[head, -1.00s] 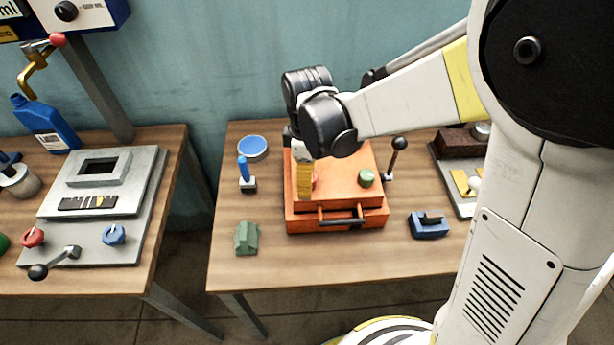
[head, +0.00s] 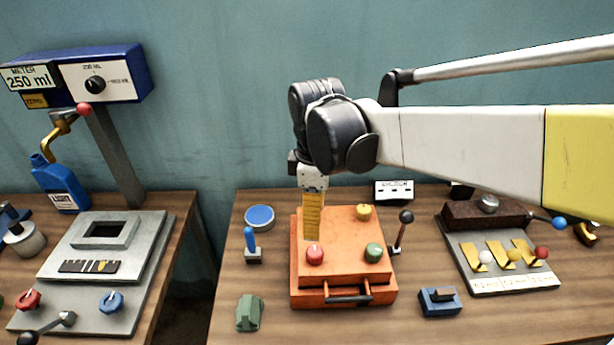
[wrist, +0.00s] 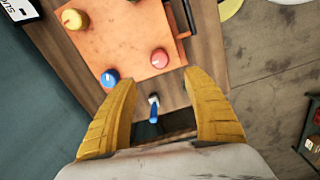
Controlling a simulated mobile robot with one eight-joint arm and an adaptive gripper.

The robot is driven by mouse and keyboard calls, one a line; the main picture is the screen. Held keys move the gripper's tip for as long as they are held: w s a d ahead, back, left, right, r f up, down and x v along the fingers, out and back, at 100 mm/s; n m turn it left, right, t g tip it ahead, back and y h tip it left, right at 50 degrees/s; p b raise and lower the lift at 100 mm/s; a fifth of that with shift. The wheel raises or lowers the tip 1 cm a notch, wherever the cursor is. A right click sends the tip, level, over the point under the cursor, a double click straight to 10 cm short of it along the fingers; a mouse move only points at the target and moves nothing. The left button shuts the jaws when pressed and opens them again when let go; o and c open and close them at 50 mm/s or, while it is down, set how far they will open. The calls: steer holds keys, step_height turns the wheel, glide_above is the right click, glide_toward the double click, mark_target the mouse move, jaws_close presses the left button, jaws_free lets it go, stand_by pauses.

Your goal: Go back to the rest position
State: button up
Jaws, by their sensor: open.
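My gripper (wrist: 166,103) is open with nothing between its two yellow fingers in the wrist view. In the head view the gripper (head: 313,238) points down over the left part of the orange box (head: 342,280) on the right-hand table. The box carries a red knob (head: 315,254), a green knob (head: 374,252) and a yellow knob (head: 364,212). A blue knob (wrist: 110,78) shows only in the wrist view; the gripper hides it in the head view. The small blue-handled lever (head: 251,241) stands left of the box and appears below the fingertips in the wrist view.
A black-knobbed lever (head: 403,232) stands right of the box. A blue block (head: 439,301), a green piece (head: 249,313) and a blue round tin (head: 260,217) surround it. The left table holds a metering stand with a blue bottle (head: 59,186). A gap separates the tables.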

steer(key=s+d+f+m+t+b, duration=0.2)
steer(key=s+d+m+t+b, duration=0.1)
steer(key=s+d+m+t, duration=0.4)
steer(key=s+d+m, duration=0.3)
steer(key=d+m, duration=0.3)
steer(key=m, duration=0.2)
steer(key=shift+s+d+m+b, duration=0.3)
steer(key=shift+s+d, duration=0.1)
stand_by(1.3)
